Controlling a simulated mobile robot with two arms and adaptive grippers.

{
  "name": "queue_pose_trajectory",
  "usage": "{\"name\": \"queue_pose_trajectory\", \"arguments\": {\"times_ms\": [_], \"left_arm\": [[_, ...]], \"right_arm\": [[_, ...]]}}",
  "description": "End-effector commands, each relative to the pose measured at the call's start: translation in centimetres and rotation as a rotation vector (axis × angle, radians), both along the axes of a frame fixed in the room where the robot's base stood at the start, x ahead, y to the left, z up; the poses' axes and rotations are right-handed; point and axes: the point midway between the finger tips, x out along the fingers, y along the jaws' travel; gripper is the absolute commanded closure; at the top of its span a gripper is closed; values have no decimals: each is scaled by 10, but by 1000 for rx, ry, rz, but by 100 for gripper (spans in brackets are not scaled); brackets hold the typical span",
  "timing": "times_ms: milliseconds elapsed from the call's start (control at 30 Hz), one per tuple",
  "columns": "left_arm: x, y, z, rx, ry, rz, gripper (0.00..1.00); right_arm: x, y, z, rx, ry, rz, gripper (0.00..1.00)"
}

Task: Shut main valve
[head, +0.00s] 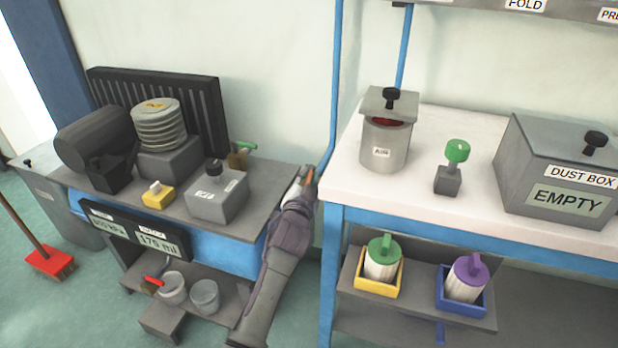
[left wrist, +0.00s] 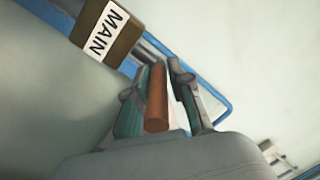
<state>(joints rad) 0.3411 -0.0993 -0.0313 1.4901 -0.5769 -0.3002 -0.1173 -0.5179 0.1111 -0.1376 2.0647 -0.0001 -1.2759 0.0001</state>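My left gripper (head: 307,180) is at the gap between the two benches, close to the wall. An orange-brown bar (left wrist: 157,100), which looks like the main valve's handle, lies between its fingers in the left wrist view (left wrist: 158,82). The fingers are close in on both sides of the bar and appear shut on it. A little orange also shows at the fingertips in the head view. A brown block with a white MAIN label (left wrist: 108,33) is just beyond the fingers, to the upper left. The valve body is mostly hidden in the head view. My right gripper is out of view.
A grey bench (head: 255,205) with a motor, bellows and a small green-handled valve (head: 240,154) stands left. A white-topped bench (head: 430,115) with a canister (head: 385,146) and dust box (head: 555,180) stands right. Blue pipes (head: 337,80) run up the wall.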

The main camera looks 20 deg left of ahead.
Motion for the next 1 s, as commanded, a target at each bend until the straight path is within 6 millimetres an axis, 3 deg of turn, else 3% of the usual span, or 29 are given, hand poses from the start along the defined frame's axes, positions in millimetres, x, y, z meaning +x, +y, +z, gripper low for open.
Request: {"name": "queue_pose_trajectory", "arguments": {"times_ms": [33,100,600,767,1000], "left_arm": [[2,2,6,0,-11,2,68],[2,2,6,0,-11,1,58],[-4,0,1,-1,-4,-1,58],[-27,-3,0,1,-2,-2,58],[-79,-8,0,-2,-4,-2,58]], "right_arm": [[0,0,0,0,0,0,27],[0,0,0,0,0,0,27],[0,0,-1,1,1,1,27],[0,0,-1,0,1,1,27],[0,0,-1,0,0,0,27]]}}
